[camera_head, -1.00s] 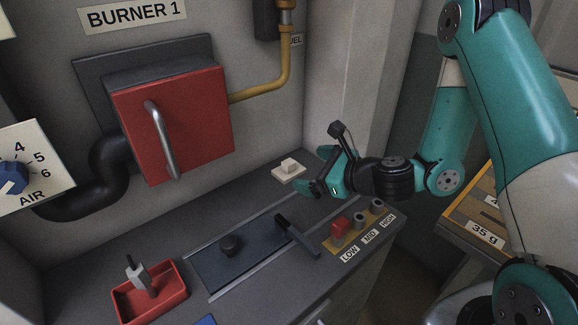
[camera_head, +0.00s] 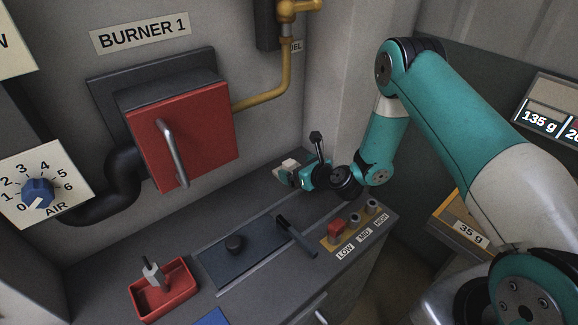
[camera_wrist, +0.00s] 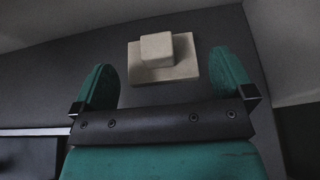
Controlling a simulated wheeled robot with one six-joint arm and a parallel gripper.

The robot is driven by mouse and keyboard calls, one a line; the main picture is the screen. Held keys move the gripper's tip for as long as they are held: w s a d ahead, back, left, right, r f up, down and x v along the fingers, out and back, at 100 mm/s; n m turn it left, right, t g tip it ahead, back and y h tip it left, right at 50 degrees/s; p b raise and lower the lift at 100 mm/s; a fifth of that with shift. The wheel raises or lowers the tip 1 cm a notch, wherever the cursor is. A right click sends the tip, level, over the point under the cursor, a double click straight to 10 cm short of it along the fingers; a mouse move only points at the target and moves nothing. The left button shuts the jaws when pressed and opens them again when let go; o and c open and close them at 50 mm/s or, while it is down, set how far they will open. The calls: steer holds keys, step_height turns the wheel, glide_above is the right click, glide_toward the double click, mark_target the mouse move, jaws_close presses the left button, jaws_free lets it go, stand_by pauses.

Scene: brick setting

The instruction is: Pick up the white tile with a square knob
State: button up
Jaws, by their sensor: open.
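The white tile with a square knob lies on the dark counter near the back corner. In the wrist view the tile (camera_wrist: 163,73) is a flat pale plate with its raised square knob (camera_wrist: 157,49) on top. In the wrist view my gripper (camera_wrist: 166,88) shows two teal fingers spread wide apart. I cannot tell whether either finger touches the tile.
A yellow plate with a red block (camera_head: 336,228) is at the right edge. A red tray (camera_head: 165,291) stands at front left. Walls close in behind the tile.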

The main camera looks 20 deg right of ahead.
mark_target(292, 165)
steer(key=x, duration=0.1)
steer(key=p+x, duration=0.2)
steer(key=x, duration=0.1)
steer(key=shift+w+a+r, duration=0.1)
steer(key=shift+a+r, duration=0.1)
steer(key=shift+r, duration=0.1)
steer(key=shift+w+a+f+p, duration=0.15)
steer(key=shift+w+f+p, duration=0.15)
steer(key=shift+w, duration=0.2)
steer(key=c, duration=0.6)
